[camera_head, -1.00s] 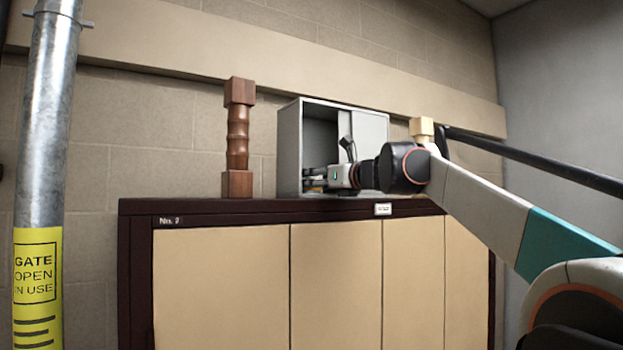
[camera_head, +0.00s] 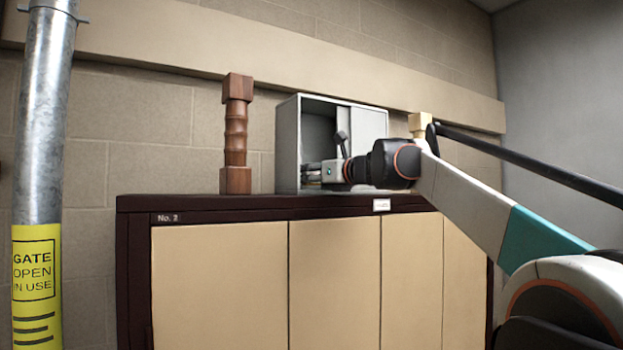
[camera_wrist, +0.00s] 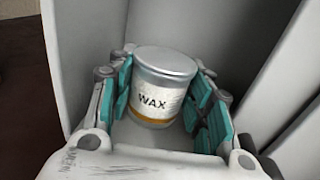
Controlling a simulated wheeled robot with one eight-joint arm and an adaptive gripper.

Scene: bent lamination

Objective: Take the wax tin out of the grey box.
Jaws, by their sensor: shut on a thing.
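The wax tin (camera_wrist: 158,88) is a silver can with a lid and a white label reading WAX. In the wrist view it stands between the teal-padded fingers of my gripper (camera_wrist: 160,95), which is shut on it. The grey box (camera_head: 288,150) sits on top of the cabinet, its left half open at the front and a panel covering its right half. In the head view my gripper (camera_head: 312,172) reaches into the lower part of the open half. The tin cannot be made out there behind my gripper.
The box's sliding panel (camera_head: 367,125) is close to the right of my wrist. A turned brown wooden post (camera_head: 236,135) stands left of the box, and a pale wooden piece (camera_head: 420,124) stands to its right. The dark-edged cabinet (camera_head: 220,262) is below. A metal pole (camera_head: 47,130) rises at far left.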

